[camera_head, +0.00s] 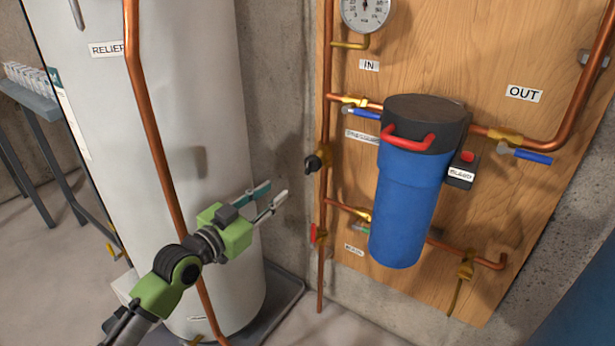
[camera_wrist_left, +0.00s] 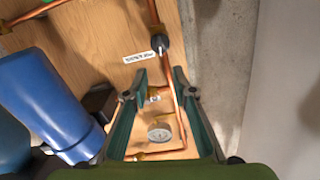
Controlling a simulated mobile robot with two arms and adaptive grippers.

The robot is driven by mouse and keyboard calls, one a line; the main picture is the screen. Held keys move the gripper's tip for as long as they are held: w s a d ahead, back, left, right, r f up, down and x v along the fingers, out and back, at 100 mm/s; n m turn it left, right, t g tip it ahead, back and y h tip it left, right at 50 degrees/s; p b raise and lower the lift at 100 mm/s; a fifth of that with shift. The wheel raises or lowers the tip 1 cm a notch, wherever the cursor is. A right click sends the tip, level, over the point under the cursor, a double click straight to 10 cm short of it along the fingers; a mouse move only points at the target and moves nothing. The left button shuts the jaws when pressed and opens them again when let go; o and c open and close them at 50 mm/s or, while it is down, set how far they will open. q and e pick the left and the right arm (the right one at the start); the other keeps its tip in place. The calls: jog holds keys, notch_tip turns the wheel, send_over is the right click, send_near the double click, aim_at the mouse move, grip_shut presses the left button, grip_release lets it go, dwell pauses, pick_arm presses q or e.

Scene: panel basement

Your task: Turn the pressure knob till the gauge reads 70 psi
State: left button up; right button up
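The black pressure knob (camera_head: 314,163) sits on a brass fitting on the vertical copper pipe, left of the wooden panel. A black knob, apparently the same one, shows in the left wrist view (camera_wrist_left: 161,43). The round white gauge (camera_head: 365,12) is at the top, cut by the picture edge; its reading is too small to tell. It also shows in the left wrist view (camera_wrist_left: 160,132), between the fingers. My left gripper (camera_head: 277,194) is open and empty, left of and below the knob, apart from it. My right gripper is not in view.
A white tank (camera_head: 205,110) stands close beside my left arm. A blue filter housing (camera_head: 405,200) with a red handle hangs on the wooden panel (camera_head: 480,60). A red-handled valve (camera_head: 316,235) sits below the knob. Copper pipes run around these.

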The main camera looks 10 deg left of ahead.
pick_arm(q)
jog(key=b, duration=0.1)
send_near(307, 165)
jog(key=x, duration=0.3)
jog(key=b+x, duration=0.1)
jog(key=x, duration=0.3)
jog(key=shift+w+d, duration=0.3)
jog(key=shift+w, duration=0.35)
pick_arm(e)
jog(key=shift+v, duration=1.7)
pick_arm(q)
jog(key=shift+c, duration=0.4)
grip_shut()
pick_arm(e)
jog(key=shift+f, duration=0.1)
